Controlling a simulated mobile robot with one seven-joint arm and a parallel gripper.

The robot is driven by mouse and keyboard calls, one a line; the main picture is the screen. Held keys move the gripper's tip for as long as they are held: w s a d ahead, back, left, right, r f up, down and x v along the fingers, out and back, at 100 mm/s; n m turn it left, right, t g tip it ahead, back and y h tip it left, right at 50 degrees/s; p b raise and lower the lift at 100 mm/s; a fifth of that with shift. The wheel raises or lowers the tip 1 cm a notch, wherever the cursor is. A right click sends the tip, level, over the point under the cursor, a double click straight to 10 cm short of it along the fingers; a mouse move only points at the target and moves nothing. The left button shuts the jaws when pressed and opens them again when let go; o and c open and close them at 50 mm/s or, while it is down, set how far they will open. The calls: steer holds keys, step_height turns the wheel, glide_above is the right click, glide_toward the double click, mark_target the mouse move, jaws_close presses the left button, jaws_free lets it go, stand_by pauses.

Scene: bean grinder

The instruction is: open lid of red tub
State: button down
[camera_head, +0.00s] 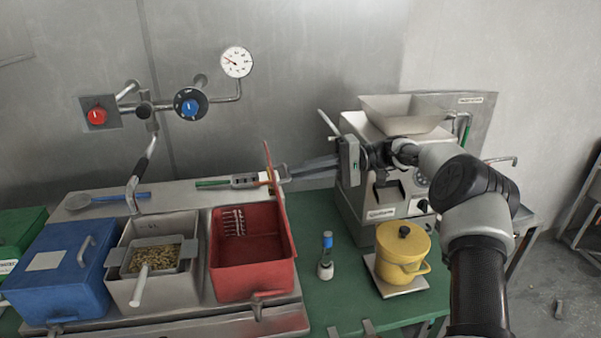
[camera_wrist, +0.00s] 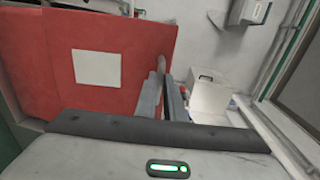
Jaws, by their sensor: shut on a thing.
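The red tub (camera_head: 252,280) stands open in the sink counter, its red inside showing. Its red lid (camera_head: 270,165) stands up nearly vertical along the tub's right side, seen almost edge-on. In the wrist view the lid (camera_wrist: 40,60) fills the left, with a blank white label. My gripper (camera_head: 287,174) reaches in from the right at the lid. In the wrist view its two fingers (camera_wrist: 163,95) are close together around the lid's handle (camera_wrist: 163,62), which is mostly hidden between them.
A blue tub (camera_head: 60,275) and a grey tub (camera_head: 175,230) with a strainer of beans stand left of the red tub. A small bottle (camera_head: 326,260) and a yellow pot (camera_head: 403,250) stand on the green table at right. The grinder (camera_head: 385,165) is behind my arm.

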steer(key=shift+d+f, duration=0.1)
steer(key=shift+f, duration=0.35)
steer(key=c, duration=1.8)
jaws_free()
steer(key=shift+c, duration=0.2)
steer(key=shift+r, duration=0.1)
steer(key=v, duration=0.7)
steer(key=shift+d+b, duration=0.25)
steer(key=shift+b, duration=0.05)
steer(key=shift+w, duration=0.1)
